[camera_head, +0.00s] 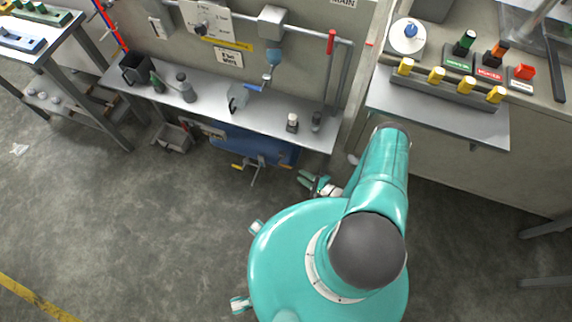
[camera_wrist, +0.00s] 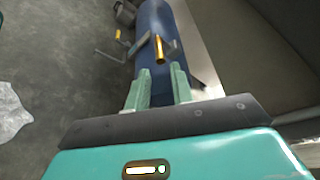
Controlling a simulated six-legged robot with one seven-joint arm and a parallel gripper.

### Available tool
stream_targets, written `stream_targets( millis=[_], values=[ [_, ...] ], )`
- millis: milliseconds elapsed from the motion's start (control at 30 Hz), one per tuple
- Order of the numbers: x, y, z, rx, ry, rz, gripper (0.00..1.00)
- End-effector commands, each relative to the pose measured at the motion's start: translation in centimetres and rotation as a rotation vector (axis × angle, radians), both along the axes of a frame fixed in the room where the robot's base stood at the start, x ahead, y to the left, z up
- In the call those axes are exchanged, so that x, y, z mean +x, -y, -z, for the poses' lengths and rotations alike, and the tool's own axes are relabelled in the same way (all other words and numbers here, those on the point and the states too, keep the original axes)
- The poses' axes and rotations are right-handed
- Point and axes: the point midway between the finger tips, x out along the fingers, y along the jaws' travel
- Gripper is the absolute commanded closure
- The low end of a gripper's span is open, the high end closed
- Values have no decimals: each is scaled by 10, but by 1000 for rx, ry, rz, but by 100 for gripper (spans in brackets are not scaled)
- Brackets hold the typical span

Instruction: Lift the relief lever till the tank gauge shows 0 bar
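A blue tank (camera_head: 270,151) lies under the middle bench. In the wrist view the tank (camera_wrist: 153,20) runs away from my gripper. A lever with a yellow handle (camera_wrist: 159,47) stands by the tank, just beyond and between my fingertips, apart from them. A second yellow-ended bar (camera_wrist: 118,35) sticks out farther left; a yellow handle (camera_head: 238,167) also shows in the head view. I cannot tell which is the relief lever. My gripper (camera_wrist: 160,76) is open and empty. In the head view my gripper (camera_head: 307,180) is low, right of the tank. No readable tank gauge shows.
The grey bench (camera_head: 210,106) above the tank holds bottles and cups. A grey bin (camera_head: 172,138) sits left of the tank. A shelf with yellow-topped items (camera_head: 436,75) is at right. The concrete floor in front is mostly clear.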

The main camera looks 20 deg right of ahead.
Motion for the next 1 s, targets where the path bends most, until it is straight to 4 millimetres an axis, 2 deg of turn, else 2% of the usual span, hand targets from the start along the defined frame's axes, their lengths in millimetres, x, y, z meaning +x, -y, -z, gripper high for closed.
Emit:
stream_targets(
  millis=[300,500,867,1000],
  values=[
    [52,-37,14,0,0,-2,77],
    [75,-52,19,-2,1,-2,77],
    [83,-55,20,-2,-1,0,77],
    [82,-55,20,-2,-1,0,100]
  ],
)
